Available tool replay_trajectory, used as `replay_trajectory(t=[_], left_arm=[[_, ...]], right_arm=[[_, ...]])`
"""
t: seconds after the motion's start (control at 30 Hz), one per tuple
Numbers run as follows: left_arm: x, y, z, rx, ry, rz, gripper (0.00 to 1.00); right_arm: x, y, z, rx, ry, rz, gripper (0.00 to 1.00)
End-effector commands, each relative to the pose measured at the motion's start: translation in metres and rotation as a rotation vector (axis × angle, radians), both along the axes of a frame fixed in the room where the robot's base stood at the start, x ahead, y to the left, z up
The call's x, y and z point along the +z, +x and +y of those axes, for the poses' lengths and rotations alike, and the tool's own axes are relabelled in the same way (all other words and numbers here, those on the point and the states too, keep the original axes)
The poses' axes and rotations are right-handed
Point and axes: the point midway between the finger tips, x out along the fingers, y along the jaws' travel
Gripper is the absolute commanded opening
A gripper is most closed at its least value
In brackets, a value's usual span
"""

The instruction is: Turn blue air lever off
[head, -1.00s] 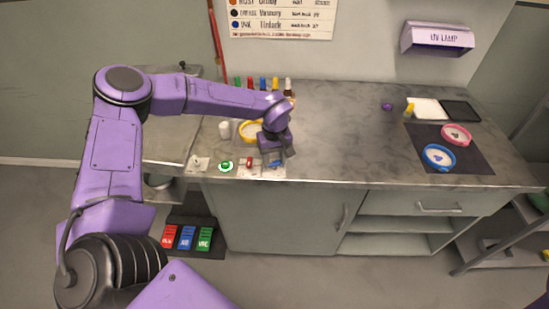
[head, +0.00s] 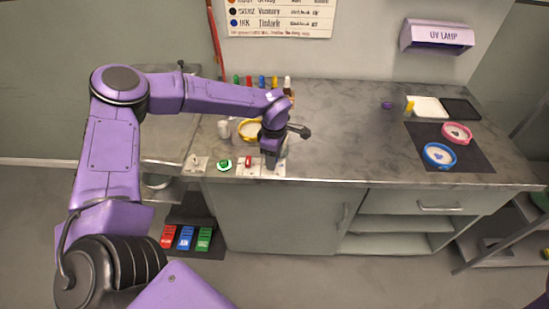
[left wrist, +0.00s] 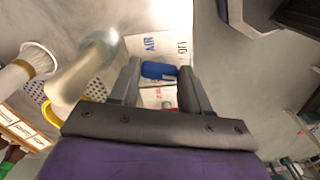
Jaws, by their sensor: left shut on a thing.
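The blue air lever (left wrist: 158,70) is on a white plate (left wrist: 165,42) marked AIR. My left gripper (head: 271,163) is at the counter's front edge over this plate and hides the lever in the head view. In the left wrist view my left gripper (left wrist: 160,76) has one finger on each side of the blue lever and is shut on it. My right gripper is not in view.
A red switch (head: 249,161), a green round button (head: 224,164) and a white switch plate (head: 195,163) sit left of the gripper. A yellow-rimmed dish (head: 247,130) and several bottles stand behind. The counter's middle is clear.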

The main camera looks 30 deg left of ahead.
Motion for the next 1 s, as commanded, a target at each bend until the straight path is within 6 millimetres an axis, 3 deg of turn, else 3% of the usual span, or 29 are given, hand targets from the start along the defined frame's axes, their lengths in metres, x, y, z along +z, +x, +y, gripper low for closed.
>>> replay_trajectory(t=[0.4,1.0], left_arm=[[-0.0028,-0.0012,0.0016,0.264,0.002,0.003,0.16],[-0.0035,-0.0026,0.0016,0.34,0.002,0.008,0.16]], right_arm=[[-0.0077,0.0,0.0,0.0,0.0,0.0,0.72],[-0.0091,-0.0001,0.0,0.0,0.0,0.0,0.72]])
